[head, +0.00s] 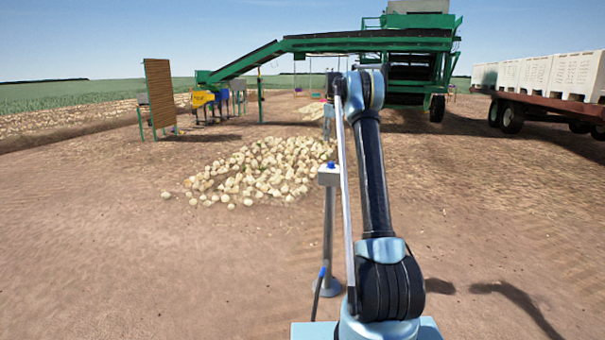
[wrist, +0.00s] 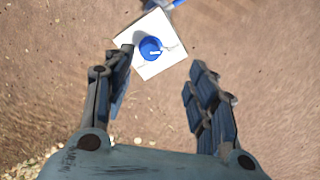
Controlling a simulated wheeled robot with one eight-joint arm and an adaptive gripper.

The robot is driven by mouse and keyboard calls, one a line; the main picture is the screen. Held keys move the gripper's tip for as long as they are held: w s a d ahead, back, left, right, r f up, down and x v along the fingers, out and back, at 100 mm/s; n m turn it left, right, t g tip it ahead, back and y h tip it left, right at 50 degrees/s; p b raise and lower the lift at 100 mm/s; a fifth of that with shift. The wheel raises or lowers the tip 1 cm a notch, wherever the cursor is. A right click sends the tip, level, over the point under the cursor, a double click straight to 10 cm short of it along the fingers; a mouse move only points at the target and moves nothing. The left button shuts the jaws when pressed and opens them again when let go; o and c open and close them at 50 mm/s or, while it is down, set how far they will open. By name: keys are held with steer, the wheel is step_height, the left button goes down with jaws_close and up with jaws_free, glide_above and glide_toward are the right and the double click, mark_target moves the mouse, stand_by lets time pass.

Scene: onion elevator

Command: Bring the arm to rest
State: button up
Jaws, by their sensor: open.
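My arm (head: 373,170) rises from its base at the bottom of the head view and reaches away over the dirt. My gripper (wrist: 160,62) is open and empty in the wrist view, its two dark fingers wide apart. Beyond the fingertips is a white box with a blue round button (wrist: 150,48). The gap between the fingers and the box cannot be judged. In the head view a white box with a blue top (head: 329,175) stands on a grey post, left of my arm. My gripper cannot be made out clearly in the head view.
A pile of onions (head: 262,168) lies on the dirt at left of the post. A green elevator (head: 330,42) stands behind. A brown slatted panel (head: 160,93) is at left, a trailer with white bins (head: 545,72) at right. The near ground at left is clear.

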steer(key=s+r+m+t, duration=0.1)
steer(key=s+r, duration=0.1)
steer(key=s, duration=1.6)
steer(key=s+r+m, duration=0.2)
steer(key=s+r, duration=0.1)
steer(key=s, duration=1.6)
steer(key=s+f+m, duration=0.1)
steer(key=s+f, duration=1.1)
steer(key=s, duration=0.4)
steer(key=s+f+m+t, duration=0.1)
steer(key=s+f, duration=1.2)
steer(key=s, duration=0.3)
steer(key=shift+a, duration=0.15)
